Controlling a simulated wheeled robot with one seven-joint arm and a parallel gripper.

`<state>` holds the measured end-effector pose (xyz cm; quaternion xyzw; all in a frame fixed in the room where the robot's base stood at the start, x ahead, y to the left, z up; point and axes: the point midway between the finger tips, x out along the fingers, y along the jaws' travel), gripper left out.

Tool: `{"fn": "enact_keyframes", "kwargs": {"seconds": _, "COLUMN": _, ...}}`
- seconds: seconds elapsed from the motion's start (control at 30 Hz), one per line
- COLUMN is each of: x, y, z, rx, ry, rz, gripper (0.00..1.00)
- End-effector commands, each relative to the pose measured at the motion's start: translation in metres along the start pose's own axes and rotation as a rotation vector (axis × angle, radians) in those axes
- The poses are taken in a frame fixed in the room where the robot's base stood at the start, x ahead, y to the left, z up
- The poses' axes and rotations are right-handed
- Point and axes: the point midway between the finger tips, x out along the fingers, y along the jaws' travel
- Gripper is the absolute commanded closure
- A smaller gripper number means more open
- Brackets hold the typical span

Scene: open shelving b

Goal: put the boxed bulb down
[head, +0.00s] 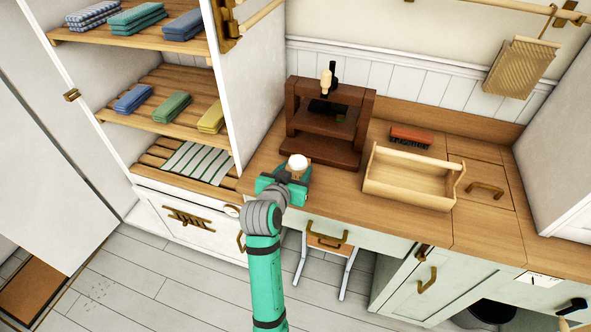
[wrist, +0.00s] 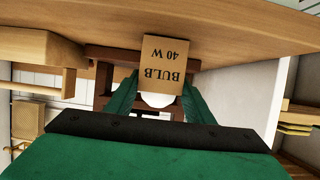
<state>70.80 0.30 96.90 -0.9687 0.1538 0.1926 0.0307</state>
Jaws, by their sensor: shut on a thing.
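The boxed bulb (wrist: 160,65) is a brown card box lettered "BULB 40 W", upside down in the wrist view, with a white rounded part at its edge. In the head view its white part (head: 297,162) shows at the end of my green arm, and the rest is mostly hidden. My gripper (head: 296,174) is shut on it, with a green finger on each side in the wrist view (wrist: 159,92). It is at the front edge of the wooden worktop (head: 345,197), in front of the press. I cannot tell whether the box touches the worktop.
A dark wooden press (head: 325,150) stands just behind. An open wooden carrier (head: 410,192) and a red-brown brush (head: 411,136) are to the right. Shelves with folded cloths (head: 172,107) stand to the left. Some worktop between press and carrier is bare.

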Motion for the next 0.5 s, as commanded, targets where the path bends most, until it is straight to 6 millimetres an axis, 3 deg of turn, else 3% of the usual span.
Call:
{"fn": "enact_keyframes", "kwargs": {"seconds": 0.2, "x": 0.0008, "y": -0.001, "z": 0.0032, "rx": -0.001, "ry": 0.0, "rz": -0.001, "gripper": 0.74}}
{"fn": "enact_keyframes", "kwargs": {"seconds": 0.23, "x": 0.0007, "y": -0.0011, "z": 0.0027, "rx": -0.001, "ry": 0.0, "rz": -0.002, "gripper": 0.45}}
{"fn": "enact_keyframes", "kwargs": {"seconds": 0.27, "x": 0.0006, "y": -0.0011, "z": 0.0026, "rx": -0.001, "ry": 0.0, "rz": -0.002, "gripper": 0.38}}
{"fn": "enact_keyframes", "kwargs": {"seconds": 0.3, "x": 0.0006, "y": -0.0011, "z": 0.0026, "rx": -0.001, "ry": 0.0, "rz": -0.002, "gripper": 0.33}}
{"fn": "enact_keyframes", "kwargs": {"seconds": 0.5, "x": 0.0006, "y": -0.0011, "z": 0.0025, "rx": -0.001, "ry": 0.0, "rz": -0.002, "gripper": 0.33}}
